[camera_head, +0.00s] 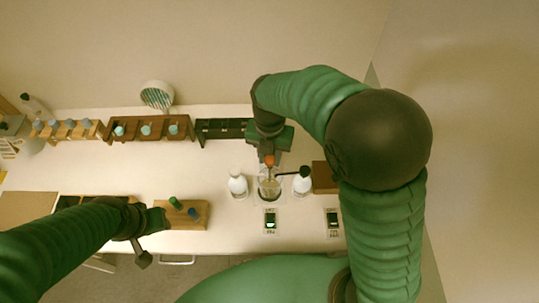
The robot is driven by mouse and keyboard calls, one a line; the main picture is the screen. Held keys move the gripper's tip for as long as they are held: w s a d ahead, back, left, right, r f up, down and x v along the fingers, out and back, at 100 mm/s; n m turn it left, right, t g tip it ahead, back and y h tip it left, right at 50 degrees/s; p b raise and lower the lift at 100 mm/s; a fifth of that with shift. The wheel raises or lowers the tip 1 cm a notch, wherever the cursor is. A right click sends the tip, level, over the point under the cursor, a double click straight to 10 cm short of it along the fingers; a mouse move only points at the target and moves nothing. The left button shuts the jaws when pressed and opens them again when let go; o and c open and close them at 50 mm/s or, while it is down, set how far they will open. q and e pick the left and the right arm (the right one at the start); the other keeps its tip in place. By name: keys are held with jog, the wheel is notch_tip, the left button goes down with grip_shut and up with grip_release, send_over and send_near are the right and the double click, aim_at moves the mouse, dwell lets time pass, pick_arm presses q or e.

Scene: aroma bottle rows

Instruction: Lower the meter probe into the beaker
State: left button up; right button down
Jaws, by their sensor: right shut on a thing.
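My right gripper (269,151) comes down from the back over the middle of the table. It is shut on the meter probe (269,160), whose orange-red top shows just below the jaws. The clear beaker (270,187) stands right under it. The probe's lower part is hard to make out against the glass, so I cannot tell how deep its tip is. My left gripper (155,220) is at the front left, beside a wooden block. Its fingers are small and dark, and I cannot tell whether they are open.
White bottles stand left (237,184) and right (302,182) of the beaker; a dark arm-like piece reaches from the right one towards it. Two small switch panels (270,221) (333,220) lie in front. A wooden block (193,222) holds vials. Bottle racks (150,138) line the back.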

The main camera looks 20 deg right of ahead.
jog(key=shift+w+r, duration=0.1)
jog(key=shift+w, duration=0.1)
notch_tip(320, 180, down, 4)
jog(key=b, duration=0.2)
jog(key=shift+b, duration=0.35)
jog(key=shift+s+r, duration=0.15)
jog(key=shift+r, duration=0.05)
